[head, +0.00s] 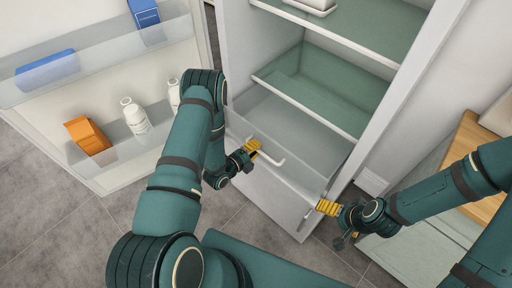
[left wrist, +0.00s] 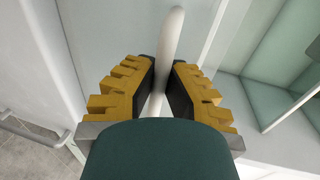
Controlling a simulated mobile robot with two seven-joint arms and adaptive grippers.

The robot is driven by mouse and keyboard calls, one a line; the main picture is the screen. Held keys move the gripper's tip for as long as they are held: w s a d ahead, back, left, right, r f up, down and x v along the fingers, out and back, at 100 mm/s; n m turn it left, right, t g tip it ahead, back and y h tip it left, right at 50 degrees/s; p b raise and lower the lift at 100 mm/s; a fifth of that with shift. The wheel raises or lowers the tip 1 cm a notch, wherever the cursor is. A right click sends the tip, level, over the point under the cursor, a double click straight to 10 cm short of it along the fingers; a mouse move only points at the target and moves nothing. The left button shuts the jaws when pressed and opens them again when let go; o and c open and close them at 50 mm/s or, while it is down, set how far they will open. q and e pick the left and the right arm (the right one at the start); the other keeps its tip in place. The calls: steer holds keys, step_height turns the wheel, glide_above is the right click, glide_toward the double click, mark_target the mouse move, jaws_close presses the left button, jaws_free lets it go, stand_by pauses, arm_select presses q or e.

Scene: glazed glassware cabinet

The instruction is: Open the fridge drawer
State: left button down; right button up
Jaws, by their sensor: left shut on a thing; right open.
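The fridge (head: 390,88) stands with its door swung out to the left. Its pale grey drawer (head: 298,133) is at the bottom, below a glass shelf. I cannot tell how far out the drawer sits. A white bar handle (head: 277,160) is on the drawer's front. My left gripper (head: 256,146) is shut on this handle. In the left wrist view the handle (left wrist: 173,40) runs between the two yellow fingers of my left gripper (left wrist: 166,85). My right gripper (head: 326,207) is open and empty, near the fridge's lower right front corner.
The open fridge door (head: 100,185) holds an orange carton (head: 87,135), white bottles (head: 134,115) and blue boxes (head: 45,70). A wooden-topped cabinet (head: 458,150) stands at right. Grey floor (head: 40,230) lies at left.

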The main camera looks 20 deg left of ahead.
arm_select(q)
steer(key=shift+s, duration=0.1)
steer(key=c, duration=1)
jaws_free()
steer(key=v, duration=1.2)
